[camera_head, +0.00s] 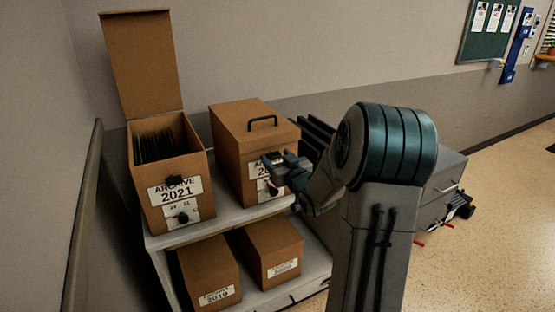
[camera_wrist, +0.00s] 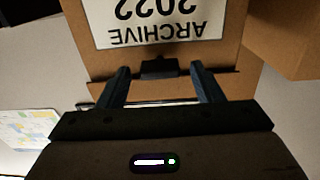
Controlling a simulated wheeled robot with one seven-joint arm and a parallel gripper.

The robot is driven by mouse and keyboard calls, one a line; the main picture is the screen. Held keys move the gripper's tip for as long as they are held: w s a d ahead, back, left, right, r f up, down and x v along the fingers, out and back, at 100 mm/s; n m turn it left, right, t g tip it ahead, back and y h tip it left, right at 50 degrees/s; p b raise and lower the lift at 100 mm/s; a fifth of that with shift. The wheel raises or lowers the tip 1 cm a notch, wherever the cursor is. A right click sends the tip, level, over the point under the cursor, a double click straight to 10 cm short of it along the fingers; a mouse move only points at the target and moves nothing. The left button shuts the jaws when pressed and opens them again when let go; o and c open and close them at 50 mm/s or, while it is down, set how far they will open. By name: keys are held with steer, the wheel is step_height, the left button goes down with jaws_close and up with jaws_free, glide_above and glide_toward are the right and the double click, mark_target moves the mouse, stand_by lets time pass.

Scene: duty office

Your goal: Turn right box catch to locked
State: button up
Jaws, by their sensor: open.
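The right box (camera_head: 235,145) is a brown archive box with a shut lid and a black top handle (camera_head: 262,122). It stands on the upper shelf. In the wrist view its front (camera_wrist: 250,62) shows upside down, with a white "ARCHIVE 2022" label (camera_wrist: 150,14). A small dark catch (camera_wrist: 159,68) is on the front, just above the label as the box stands. My gripper (camera_head: 274,161) is at this front, with its fingers open on either side of the catch in the wrist view (camera_wrist: 160,76). I cannot tell whether they touch it. In the head view my gripper hides the catch.
An open box labelled "ARCHIVE 2021" (camera_head: 150,190) stands left of the right box, lid (camera_head: 143,60) raised, with dark files inside. Two smaller boxes (camera_head: 205,268) (camera_head: 270,262) are on the lower shelf. A grey cabinet (camera_head: 440,185) stands behind my arm. The floor (camera_head: 480,240) at right is mostly clear.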

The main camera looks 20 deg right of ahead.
steer(key=c, duration=1)
steer(key=shift+m, duration=0.3)
steer(key=m+p, duration=0.1)
steer(key=m, duration=0.2)
steer(key=shift+d+m+p, duration=0.1)
steer(key=shift+m+p, duration=0.2)
steer(key=shift+m, duration=0.1)
steer(key=m+p, duration=0.2)
steer(key=m, duration=0.2)
steer(key=shift+m, duration=0.3)
steer(key=m+p, duration=0.2)
steer(key=m, duration=0.3)
steer(key=shift+d+p, duration=0.1)
steer(key=shift+p, duration=0.3)
steer(key=shift+f+m+p, duration=0.15)
steer(key=shift+m+p, duration=0.8)
steer(key=shift+m, duration=0.95)
